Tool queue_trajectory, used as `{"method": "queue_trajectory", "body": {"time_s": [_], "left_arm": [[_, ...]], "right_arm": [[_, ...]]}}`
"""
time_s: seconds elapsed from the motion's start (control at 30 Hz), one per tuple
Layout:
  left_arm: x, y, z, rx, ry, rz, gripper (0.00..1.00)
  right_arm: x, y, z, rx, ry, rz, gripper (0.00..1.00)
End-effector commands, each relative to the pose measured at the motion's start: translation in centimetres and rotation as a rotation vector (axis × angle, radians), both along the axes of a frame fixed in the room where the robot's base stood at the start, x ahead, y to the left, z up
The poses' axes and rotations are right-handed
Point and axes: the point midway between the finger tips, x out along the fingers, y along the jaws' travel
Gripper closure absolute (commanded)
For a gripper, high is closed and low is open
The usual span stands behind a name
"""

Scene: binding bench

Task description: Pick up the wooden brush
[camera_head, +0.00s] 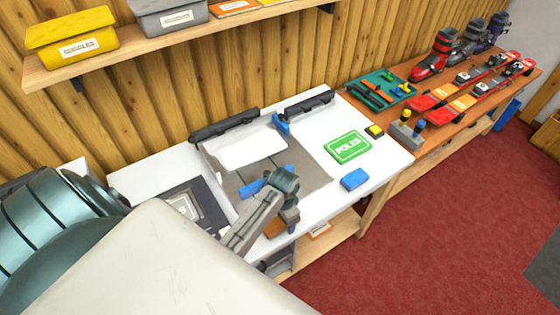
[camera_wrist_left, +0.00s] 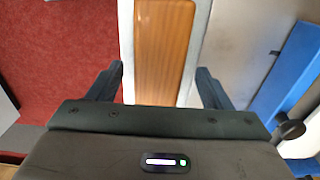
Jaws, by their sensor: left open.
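The wooden brush (camera_head: 275,228) shows as a small brown patch at the front edge of the white bench, partly hidden by my left arm. In the left wrist view the brush (camera_wrist_left: 163,52) is a long brown wooden block with pale grey sides, running up out of the frame. My left gripper (camera_head: 290,218) is over the bench's front edge at the brush. In the left wrist view the open fingers (camera_wrist_left: 159,78) stand on either side of the brush's near end, with gaps on both sides. My right gripper is not in view.
The white bench (camera_head: 385,150) carries a grey mat (camera_head: 305,170), a blue clamp part (camera_head: 252,188), a green POLES sign (camera_head: 348,147) and a blue block (camera_head: 354,179). An orange bench (camera_head: 430,130) with skis and boots adjoins it. Red carpet (camera_head: 440,240) lies in front.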

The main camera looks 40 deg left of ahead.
Motion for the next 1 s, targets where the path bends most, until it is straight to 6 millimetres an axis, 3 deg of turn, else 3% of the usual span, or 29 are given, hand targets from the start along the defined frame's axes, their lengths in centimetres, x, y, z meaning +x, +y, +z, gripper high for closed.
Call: {"method": "queue_trajectory", "body": {"time_s": [0.2, 0.4, 0.43, 0.7, 1.0], "left_arm": [[0.0, 0.0, -1.8, 0.000, 0.000, 0.000, 0.27], [0.0, 0.0, -1.9, 0.000, -0.001, 0.000, 0.27], [0.0, 0.0, -1.9, 0.000, -0.001, 0.000, 0.29], [0.0, 0.0, -1.9, 0.000, -0.001, 0.000, 0.78], [0.2, 0.0, -1.7, 0.000, -0.002, 0.000, 0.78]], "right_arm": [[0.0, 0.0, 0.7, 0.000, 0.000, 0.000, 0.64], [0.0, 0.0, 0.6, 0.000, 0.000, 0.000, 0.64], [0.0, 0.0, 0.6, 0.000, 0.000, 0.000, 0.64], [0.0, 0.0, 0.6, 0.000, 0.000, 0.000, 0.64], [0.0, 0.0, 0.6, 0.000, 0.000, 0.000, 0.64]]}}
